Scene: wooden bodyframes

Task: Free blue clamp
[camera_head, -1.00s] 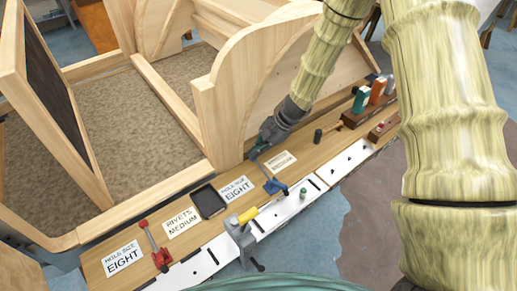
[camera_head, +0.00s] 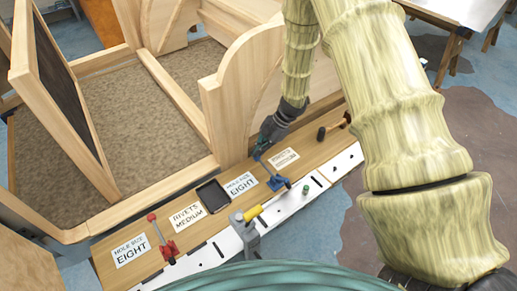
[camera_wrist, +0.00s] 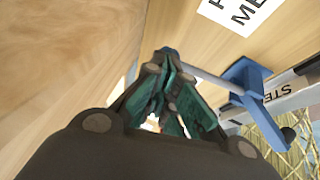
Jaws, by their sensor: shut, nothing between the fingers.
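The blue clamp (camera_head: 278,183) is on the wooden board among the paper labels, its bar running up and left toward my gripper (camera_head: 259,152). In the wrist view the blue clamp (camera_wrist: 246,84) shows a blue jaw on a grey bar. The bar's blue far end is just beyond the teal fingertips of my gripper (camera_wrist: 166,70). The fingers are shut together and empty, close beside that end of the bar. I cannot tell whether they touch it. In the head view my gripper is near the wooden bodyframe's side and partly dark against it.
A red clamp (camera_head: 168,250), a black tray (camera_head: 213,196) and a yellow-handled tool (camera_head: 254,212) lie along the board to the left and front. A small green item (camera_head: 306,189) stands right of the blue clamp. A hammer (camera_head: 334,126) lies farther right. The wooden bodyframe (camera_head: 222,110) rises behind.

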